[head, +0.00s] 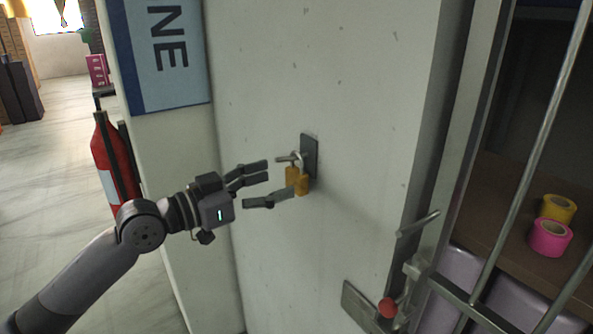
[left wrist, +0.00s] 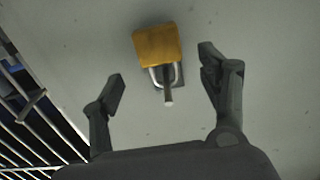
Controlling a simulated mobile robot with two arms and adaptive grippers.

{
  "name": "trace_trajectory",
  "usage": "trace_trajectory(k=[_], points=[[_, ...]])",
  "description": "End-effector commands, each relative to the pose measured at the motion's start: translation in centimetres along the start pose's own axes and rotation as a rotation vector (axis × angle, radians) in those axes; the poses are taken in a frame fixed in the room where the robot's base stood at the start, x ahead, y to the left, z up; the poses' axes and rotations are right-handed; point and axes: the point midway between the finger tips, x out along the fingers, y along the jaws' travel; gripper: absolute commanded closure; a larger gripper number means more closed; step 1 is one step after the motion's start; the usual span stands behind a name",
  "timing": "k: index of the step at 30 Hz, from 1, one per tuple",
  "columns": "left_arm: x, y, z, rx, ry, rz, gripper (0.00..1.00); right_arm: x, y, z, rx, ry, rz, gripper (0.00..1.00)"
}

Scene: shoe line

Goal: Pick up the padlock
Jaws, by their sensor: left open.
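The padlock (head: 303,183) has a yellow-brass body and a silver shackle. It hangs from a peg on a small dark plate (head: 310,150) fixed to the pale wall. My left gripper (head: 268,183) is open just left of the padlock in the head view, its fingers pointing towards it. In the left wrist view the padlock (left wrist: 158,46) lies beyond the fingertips and between their lines, with its shackle around the peg (left wrist: 168,98). The open gripper (left wrist: 163,75) does not appear to touch it. My right gripper is not in view.
A barred gate (head: 535,150) with a red-knobbed latch (head: 388,307) stands at the right. Behind it, pink tape (head: 550,238) and yellow tape (head: 557,208) rest on a brown shelf. A red fire extinguisher (head: 113,160) stands left. The wall around the padlock is clear.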

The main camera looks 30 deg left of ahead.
Motion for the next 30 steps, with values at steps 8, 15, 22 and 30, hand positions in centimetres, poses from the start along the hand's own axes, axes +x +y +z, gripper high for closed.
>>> trace_trajectory(k=[8, 15, 22, 30], points=[[1.2, 0.0, -0.1, 0.002, 0.000, 0.000, 0.32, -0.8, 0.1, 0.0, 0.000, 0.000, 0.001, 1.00], [3.3, -0.2, -0.7, 0.001, 0.002, 0.000, 0.32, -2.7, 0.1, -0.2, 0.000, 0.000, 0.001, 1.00], [5.6, -0.2, -0.5, -0.001, 0.003, -0.001, 0.32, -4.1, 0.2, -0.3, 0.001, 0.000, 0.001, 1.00], [6.3, -0.2, -0.1, 0.001, 0.000, -0.001, 0.32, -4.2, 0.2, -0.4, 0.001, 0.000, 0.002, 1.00]])
